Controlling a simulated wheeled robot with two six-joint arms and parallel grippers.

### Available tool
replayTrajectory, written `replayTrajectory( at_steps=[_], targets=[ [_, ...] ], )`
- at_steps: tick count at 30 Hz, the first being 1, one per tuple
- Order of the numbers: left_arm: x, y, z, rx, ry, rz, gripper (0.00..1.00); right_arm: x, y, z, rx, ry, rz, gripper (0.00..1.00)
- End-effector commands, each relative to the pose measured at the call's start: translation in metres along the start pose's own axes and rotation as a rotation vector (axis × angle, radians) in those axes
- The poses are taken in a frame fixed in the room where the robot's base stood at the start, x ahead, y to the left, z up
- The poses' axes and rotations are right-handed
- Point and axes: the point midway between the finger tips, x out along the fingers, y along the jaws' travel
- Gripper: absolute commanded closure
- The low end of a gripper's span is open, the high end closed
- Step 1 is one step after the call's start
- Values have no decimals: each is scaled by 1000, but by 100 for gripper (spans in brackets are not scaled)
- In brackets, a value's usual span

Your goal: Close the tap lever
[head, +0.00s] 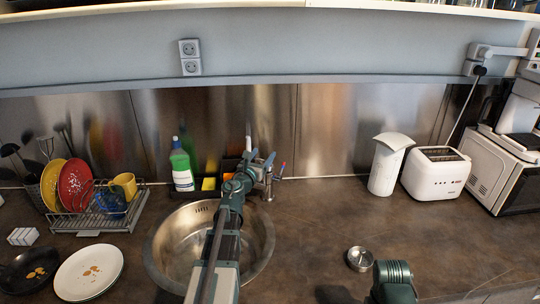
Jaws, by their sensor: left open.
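The chrome tap (268,187) stands at the back right rim of the sink (262,243). A small red-tipped part, seemingly its lever (281,169), sticks up at the tap's right side. My left arm reaches across the sink from the front, and my left gripper (262,160) is open at the tap, just left of the red-tipped part. The gripper hides part of the tap, and I cannot tell whether it touches it. Of my right arm only a green link shows at the bottom edge; its gripper is out of view.
A green-labelled bottle (181,168) and a yellow sponge (208,184) stand behind the sink, left of my gripper. A dish rack (88,222) with plates and mugs is at the left. A white canister (386,166) and toaster (436,174) stand right.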

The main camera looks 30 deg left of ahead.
Motion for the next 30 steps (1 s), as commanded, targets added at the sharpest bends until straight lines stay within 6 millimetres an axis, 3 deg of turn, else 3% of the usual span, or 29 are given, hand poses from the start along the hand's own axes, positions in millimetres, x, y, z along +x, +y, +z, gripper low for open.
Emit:
replayTrajectory(
  at_steps=[7,8,19,30],
  targets=[
    [1,1,0,0,0,0,29,0,0,0,0,0,0,50],
    [1,1,0,0,0,0,32,0,0,0,0,0,0,50],
    [1,1,0,0,0,0,99,0,0,0,0,0,0,50],
    [-2,1,-2,0,0,1,100,2,0,0,0,0,0,50]
  ],
)
